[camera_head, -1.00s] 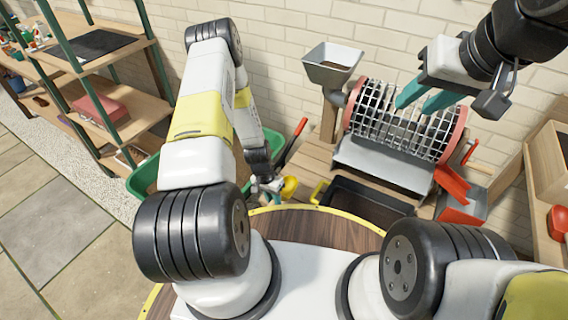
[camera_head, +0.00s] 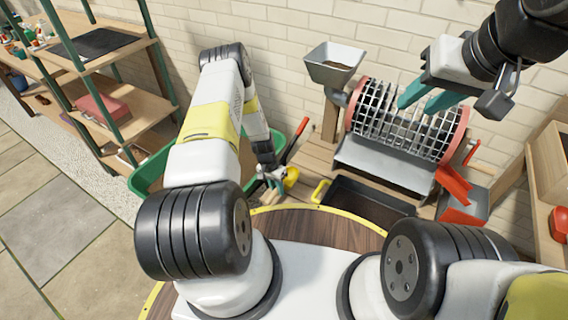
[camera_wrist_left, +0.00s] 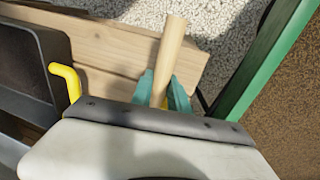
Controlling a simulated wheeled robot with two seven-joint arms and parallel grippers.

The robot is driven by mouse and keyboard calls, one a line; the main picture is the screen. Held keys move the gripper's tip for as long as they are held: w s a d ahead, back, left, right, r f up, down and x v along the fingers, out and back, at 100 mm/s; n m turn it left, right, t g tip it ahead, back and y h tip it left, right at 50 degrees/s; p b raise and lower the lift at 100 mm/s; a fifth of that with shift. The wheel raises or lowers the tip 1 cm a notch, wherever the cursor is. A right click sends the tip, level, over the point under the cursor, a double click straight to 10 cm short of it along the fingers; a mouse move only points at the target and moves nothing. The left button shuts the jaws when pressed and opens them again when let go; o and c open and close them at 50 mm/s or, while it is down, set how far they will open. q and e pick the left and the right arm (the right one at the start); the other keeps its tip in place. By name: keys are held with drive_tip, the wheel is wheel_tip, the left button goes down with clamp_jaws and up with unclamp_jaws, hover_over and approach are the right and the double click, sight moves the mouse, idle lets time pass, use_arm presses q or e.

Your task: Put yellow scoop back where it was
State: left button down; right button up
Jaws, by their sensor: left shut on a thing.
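My left gripper (camera_head: 268,184) is low between the green tub and the black tray, and the arm partly covers it. The yellow scoop's bowl (camera_head: 291,176) shows just right of it. In the left wrist view, the teal fingers of my left gripper (camera_wrist_left: 163,92) are shut on the scoop's pale wooden handle (camera_wrist_left: 172,48), one on each side. The handle sticks out past the fingers over wooden boards; the bowl is hidden there. My right gripper (camera_head: 416,106) is raised in front of the mesh drum, its teal fingers apart and empty.
The green tub (camera_head: 146,178) stands left of my left gripper. The black tray (camera_head: 368,205) with a yellow handle lies to its right. A mesh drum (camera_head: 398,125) with a grey hopper (camera_head: 334,66) stands behind.

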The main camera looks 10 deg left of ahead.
use_arm(q)
drive_tip(key=c, duration=1.3)
unclamp_jaws()
drive_tip(key=shift+f, duration=0.1)
drive_tip(key=shift+o, duration=0.2)
